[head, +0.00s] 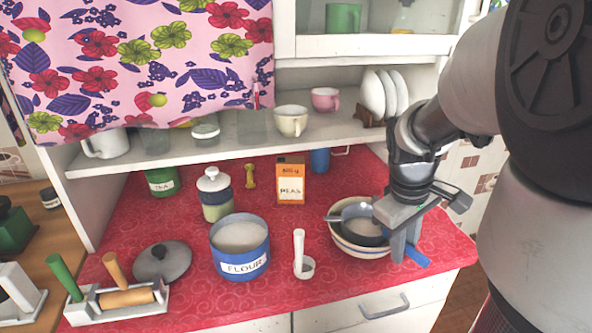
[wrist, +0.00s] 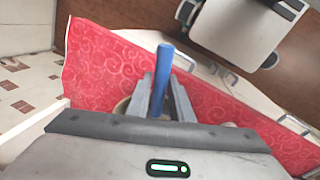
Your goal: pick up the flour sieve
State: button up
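The flour sieve (head: 361,231) rests in a cream bowl (head: 338,239) at the right of the red counter. Its round dark basket and a small lug over the rim show in the head view. Its blue handle (head: 416,258) sticks out to the right past the bowl. My gripper (head: 406,250) is low over the bowl's right side, fingers pointing down, one on each side of the handle. In the wrist view the blue handle (wrist: 163,83) lies between the two close fingers (wrist: 162,92), which appear to touch it. Part of the handle is hidden by my fingers.
A white scoop (head: 299,253), a blue flour canister (head: 239,250) and an orange peas box (head: 291,181) stand left of the bowl. A lid (head: 162,262) and a rolling-pin rack lie farther left. A shelf (head: 240,141) with cups overhangs the back. The counter's front edge is close.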

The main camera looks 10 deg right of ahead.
grip_shut()
jog(key=shift+r, duration=0.1)
notch_tip(320, 180, up, 10)
jog(key=shift+f+p, duration=0.1)
jog(key=shift+p, duration=0.95)
jog(key=shift+f, duration=0.1)
jog(key=shift+f+b, duration=1.5)
jog(key=shift+f, duration=0.5)
